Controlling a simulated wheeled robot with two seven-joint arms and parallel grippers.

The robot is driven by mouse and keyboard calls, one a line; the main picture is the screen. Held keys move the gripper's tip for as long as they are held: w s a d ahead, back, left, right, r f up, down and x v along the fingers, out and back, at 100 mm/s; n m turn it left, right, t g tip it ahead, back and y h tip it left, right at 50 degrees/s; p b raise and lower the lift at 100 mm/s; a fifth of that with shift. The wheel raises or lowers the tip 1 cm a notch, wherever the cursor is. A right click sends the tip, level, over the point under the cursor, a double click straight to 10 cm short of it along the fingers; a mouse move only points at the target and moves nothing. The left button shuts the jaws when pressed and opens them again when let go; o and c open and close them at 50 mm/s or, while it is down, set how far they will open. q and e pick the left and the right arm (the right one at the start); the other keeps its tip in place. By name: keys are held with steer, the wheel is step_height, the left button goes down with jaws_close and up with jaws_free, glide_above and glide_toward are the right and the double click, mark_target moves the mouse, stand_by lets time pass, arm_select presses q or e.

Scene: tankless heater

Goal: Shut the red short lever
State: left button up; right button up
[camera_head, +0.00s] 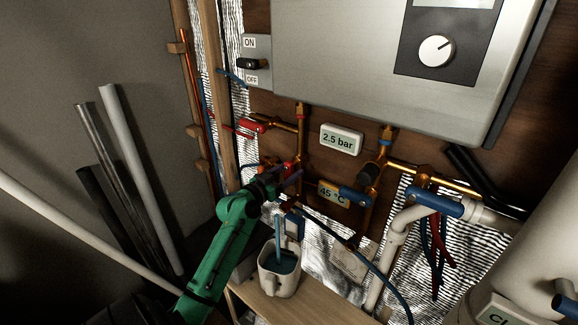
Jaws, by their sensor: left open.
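A short red lever (287,167) sits on the copper pipework below the heater, and my gripper partly covers it. A second red lever (252,126) sticks out to the left from the pipe higher up. My left gripper (284,180), on the green arm from the lower left, is right at the lower red lever with its jaws open. I cannot tell whether a finger touches the lever. My right gripper is out of view.
The grey heater box (370,65) hangs above. Blue levers (355,196) and a larger blue handle (436,203) lie to the right. A white mug (279,272) stands on the wooden shelf (309,303) below. Loose pipes (135,165) lean at left.

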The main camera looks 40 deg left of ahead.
arm_select(q)
steer(key=shift+w, duration=0.2)
jaws_close()
stand_by(1.3)
